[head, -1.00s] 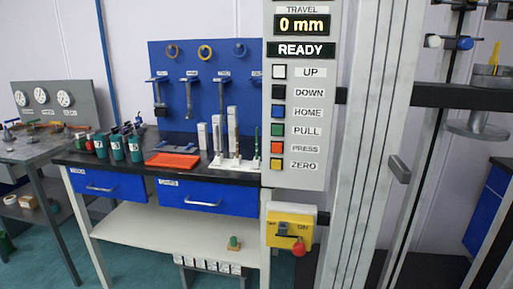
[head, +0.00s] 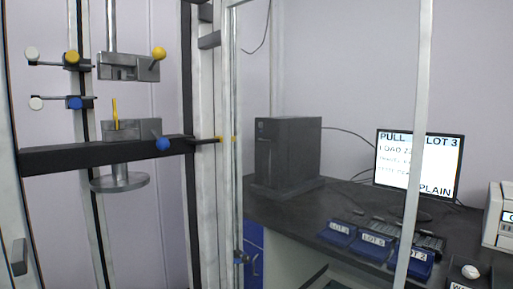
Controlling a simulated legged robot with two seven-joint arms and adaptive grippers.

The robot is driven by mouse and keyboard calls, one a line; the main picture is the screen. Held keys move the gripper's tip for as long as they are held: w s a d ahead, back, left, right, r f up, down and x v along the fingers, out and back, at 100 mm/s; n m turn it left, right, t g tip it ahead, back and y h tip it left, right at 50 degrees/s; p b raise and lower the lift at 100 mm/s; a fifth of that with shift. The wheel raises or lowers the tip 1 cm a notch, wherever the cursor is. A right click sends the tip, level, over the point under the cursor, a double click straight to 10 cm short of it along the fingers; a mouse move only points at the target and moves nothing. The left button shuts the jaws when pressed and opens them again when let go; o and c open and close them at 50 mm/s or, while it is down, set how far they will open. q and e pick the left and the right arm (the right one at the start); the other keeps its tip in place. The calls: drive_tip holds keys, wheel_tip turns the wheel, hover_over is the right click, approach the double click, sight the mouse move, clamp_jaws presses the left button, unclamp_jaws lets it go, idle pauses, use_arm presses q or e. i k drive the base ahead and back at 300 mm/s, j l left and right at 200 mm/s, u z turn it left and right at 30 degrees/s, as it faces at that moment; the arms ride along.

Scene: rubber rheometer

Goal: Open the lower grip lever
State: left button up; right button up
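The lower grip (head: 130,130) is a grey block on the black crossbar of the testing machine, with a round grey disc (head: 119,183) beneath it. Its lever (head: 162,144) ends in a blue ball at the block's right side, in front of the crossbar. A thin yellow strip (head: 114,110) stands upright at the lower grip. Above it, the upper grip (head: 120,68) is a grey block with a yellow ball lever (head: 159,54) on its right. A gap separates the strip's top from the upper grip. Neither of my grippers is in view.
A black crossbar (head: 60,159) and upright columns (head: 206,120) frame the grips. Small rods with white, yellow and blue knobs (head: 74,103) stick out at left. At right, a dark bench (head: 290,210) holds a computer tower (head: 288,150), a monitor (head: 418,160) and blue lot trays (head: 375,245).

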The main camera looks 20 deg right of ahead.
sight(162, 143)
drive_tip(key=z, duration=0.15)
drive_tip(key=i+j+z, duration=0.25)
drive_tip(key=z, duration=0.15)
drive_tip(key=i+j+z, duration=0.35)
